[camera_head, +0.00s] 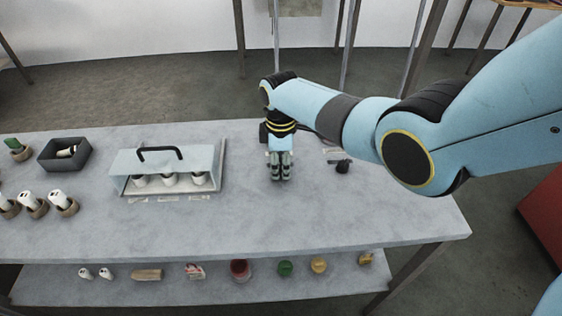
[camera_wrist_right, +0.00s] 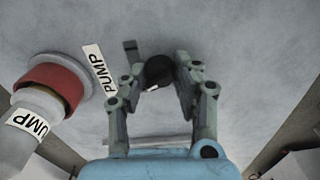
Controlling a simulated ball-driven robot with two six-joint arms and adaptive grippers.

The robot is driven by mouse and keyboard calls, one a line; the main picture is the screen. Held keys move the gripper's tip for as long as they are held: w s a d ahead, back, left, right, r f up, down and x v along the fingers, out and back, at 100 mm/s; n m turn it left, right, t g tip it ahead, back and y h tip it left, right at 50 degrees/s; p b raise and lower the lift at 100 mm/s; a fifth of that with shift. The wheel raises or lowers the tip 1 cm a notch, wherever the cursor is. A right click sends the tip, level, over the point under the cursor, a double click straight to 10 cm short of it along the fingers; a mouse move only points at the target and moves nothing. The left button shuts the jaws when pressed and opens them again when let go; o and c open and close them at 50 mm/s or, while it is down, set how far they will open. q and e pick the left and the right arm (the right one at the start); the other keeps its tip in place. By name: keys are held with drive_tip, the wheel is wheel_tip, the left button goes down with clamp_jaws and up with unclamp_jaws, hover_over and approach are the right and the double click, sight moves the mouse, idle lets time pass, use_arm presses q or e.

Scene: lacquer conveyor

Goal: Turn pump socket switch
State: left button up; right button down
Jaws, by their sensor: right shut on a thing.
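My right gripper (camera_head: 281,179) points down at the grey table, right of its middle. In the right wrist view its fingers (camera_wrist_right: 159,78) are closed around a round black switch knob (camera_wrist_right: 158,70). The fingers hide the knob in the head view. Left of it in the wrist view, a white label reading PUMP (camera_wrist_right: 99,70) lies on the table. Beside the label is a socket with a red ring (camera_wrist_right: 68,78), with a pale plug (camera_wrist_right: 30,120) in it, its label partly cut off. My left gripper is not in view.
A clear-lidded case (camera_head: 125,160) with a black handle covers several white cups on the table (camera_head: 240,215). A dark bin (camera_head: 48,153) and several white plugs in holders stand left. A small black object (camera_head: 343,167) sits right of my gripper. A lower shelf holds small items.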

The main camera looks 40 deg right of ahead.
sight(281, 165)
drive_tip(key=shift+n, duration=0.7)
drive_tip(key=c, duration=1)
unclamp_jaws()
wheel_tip(281, 165, up, 12)
